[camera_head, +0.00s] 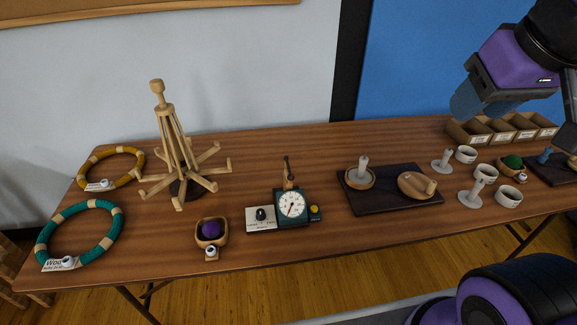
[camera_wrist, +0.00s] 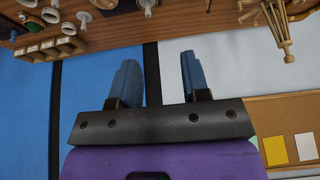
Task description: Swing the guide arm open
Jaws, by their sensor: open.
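A winder-like device with a green round-dial box (camera_head: 293,207) stands near the table's front middle. A short upright arm (camera_head: 287,172), wooden with a dark part, rises behind the dial; it looks like the guide arm, but its hinge is too small to make out. A light panel with a black knob (camera_head: 262,214) adjoins the dial on the left, and a yellow button (camera_head: 314,209) is on the right. My gripper (camera_head: 478,100) is high at the upper right, far from the device. In the wrist view my gripper (camera_wrist: 160,78) is open and empty, its blue fingers apart.
A wooden skein stand (camera_head: 177,150) rises left of the device. Two yarn rings (camera_head: 84,205) lie at the left. A purple ball sits in a wooden holder (camera_head: 211,235). A dark tray (camera_head: 378,200) and several white cups and spools (camera_head: 508,197) stand to the right, before compartment boxes (camera_head: 502,128).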

